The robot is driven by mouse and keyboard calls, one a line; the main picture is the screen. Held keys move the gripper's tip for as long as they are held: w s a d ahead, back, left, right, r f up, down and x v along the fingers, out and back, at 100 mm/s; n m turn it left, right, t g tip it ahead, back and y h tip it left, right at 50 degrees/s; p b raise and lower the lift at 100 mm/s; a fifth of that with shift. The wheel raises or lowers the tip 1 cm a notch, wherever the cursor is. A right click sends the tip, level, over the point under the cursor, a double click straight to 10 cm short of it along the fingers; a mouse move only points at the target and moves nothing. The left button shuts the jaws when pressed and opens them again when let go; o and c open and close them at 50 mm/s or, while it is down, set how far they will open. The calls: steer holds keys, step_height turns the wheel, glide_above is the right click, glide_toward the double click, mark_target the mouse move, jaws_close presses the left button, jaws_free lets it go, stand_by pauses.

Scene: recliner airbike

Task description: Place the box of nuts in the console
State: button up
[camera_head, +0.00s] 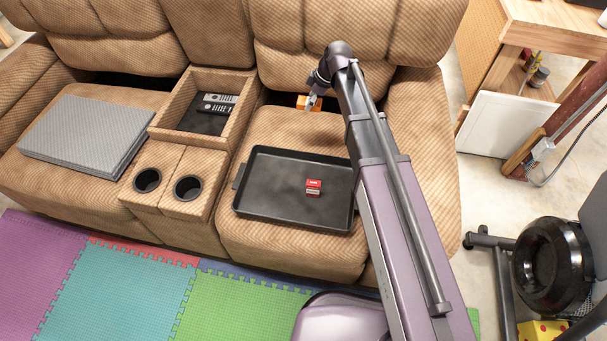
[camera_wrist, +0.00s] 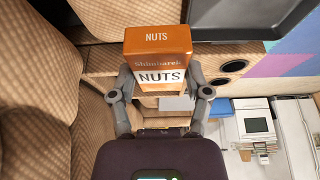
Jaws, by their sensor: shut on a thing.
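The orange box of nuts (camera_wrist: 158,62) is between the two fingers of my gripper (camera_wrist: 160,92) in the wrist view. The gripper is shut on it, and its "NUTS" label faces the camera. In the head view the box (camera_head: 308,102) is a small orange patch beside my gripper (camera_head: 312,104), above the back of the right seat. The console (camera_head: 153,128) is the open, padded compartment between the two seats, left of my gripper. Two remotes, one grey (camera_head: 219,98) and one black (camera_head: 214,109), lie inside it; its front part looks bare.
A black tray (camera_head: 270,215) with a small red box (camera_head: 313,187) lies on the right seat. A grey folded slab (camera_head: 88,136) lies on the left seat. Two cup holders (camera_head: 147,180) are in front of the console. My arm covers part of the right seat.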

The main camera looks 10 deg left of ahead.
steer(key=b, duration=0.9)
glide_above(307, 147)
steer(key=d, duration=0.1)
step_height(307, 147, down, 10)
steer(key=shift+f, duration=0.2)
step_height(307, 147, down, 6)
steer(key=b, duration=0.6)
steer(key=shift+f, duration=0.15)
steer(key=shift+f+b, duration=1.85)
steer(key=shift+b, duration=0.2)
steer(key=shift+f, duration=0.15)
steer(key=o, duration=1.2)
steer(key=shift+o, duration=0.2)
steer(key=shift+r, duration=0.2)
